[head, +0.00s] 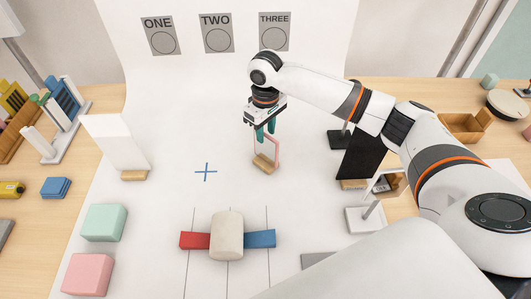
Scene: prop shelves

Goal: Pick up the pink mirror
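The pink mirror (279,153) is a thin pink frame on a small wooden base, standing on the white sheet right of the blue cross. My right gripper (265,132) points down from above, its green fingertips at the mirror's top edge. The two fingers show apart, with a gap between them, and part of the frame's top is hidden behind them. Whether they touch the frame I cannot tell. My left gripper is not in view.
A white panel on a wooden base (116,143) stands to the left, and a black panel (361,155) to the right. A beige cylinder (227,236) lies in front between a red block (194,240) and a blue block (260,239). The sheet around the blue cross (206,172) is clear.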

